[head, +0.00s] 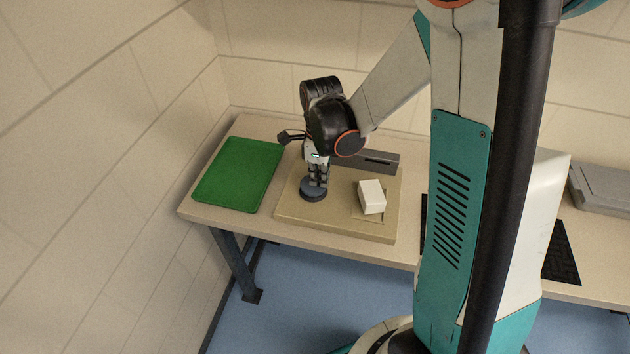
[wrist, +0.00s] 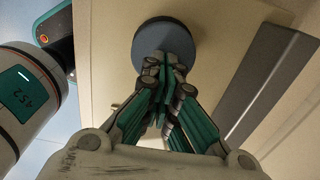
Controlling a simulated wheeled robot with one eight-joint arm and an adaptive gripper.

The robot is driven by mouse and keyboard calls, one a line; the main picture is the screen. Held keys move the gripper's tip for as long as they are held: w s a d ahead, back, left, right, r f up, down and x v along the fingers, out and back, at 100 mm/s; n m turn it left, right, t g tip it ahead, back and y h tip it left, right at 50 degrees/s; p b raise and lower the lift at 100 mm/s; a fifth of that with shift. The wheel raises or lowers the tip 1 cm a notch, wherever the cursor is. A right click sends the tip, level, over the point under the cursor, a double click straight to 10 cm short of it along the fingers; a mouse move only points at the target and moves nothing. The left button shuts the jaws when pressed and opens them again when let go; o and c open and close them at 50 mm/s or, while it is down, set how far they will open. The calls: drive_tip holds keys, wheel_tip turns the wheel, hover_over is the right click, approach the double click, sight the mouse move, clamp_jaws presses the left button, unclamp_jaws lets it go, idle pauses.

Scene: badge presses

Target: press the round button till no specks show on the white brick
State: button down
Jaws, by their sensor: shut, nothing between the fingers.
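The round button (head: 312,190) is a dark blue-grey disc on the left part of a tan board. It also shows in the wrist view (wrist: 150,36), partly covered by my fingers. My gripper (head: 317,183) is shut and empty, pointing down with its fingertips over the button. In the wrist view my gripper (wrist: 165,58) overlaps the button's lower edge; I cannot tell whether it touches. The white brick (head: 371,196) lies on the board to the right of the button. No specks can be made out on it at this size.
The tan board (head: 335,222) rests on a table (head: 196,209). A green tray (head: 238,174) lies to its left. A long grey block (head: 378,161) stands along the board's back, also in the wrist view (wrist: 268,85). A grey case (head: 602,188) is at far right.

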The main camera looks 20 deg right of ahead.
wheel_tip(320, 180, up, 12)
drive_tip(key=p, duration=0.4)
drive_tip(key=shift+f, duration=0.25)
idle(1.2)
drive_tip(key=s+a+r+n+t, duration=0.1)
drive_tip(key=s+r+n+t, duration=0.2)
drive_tip(key=n, duration=0.9)
drive_tip(key=s+a+r+n+t, duration=0.2)
drive_tip(key=s+r+n+t, duration=0.2)
drive_tip(key=s+r+n, duration=0.5)
drive_tip(key=s+n, duration=0.3)
drive_tip(key=n, duration=0.1)
drive_tip(key=shift+a, duration=0.25)
drive_tip(key=shift+d, duration=0.1)
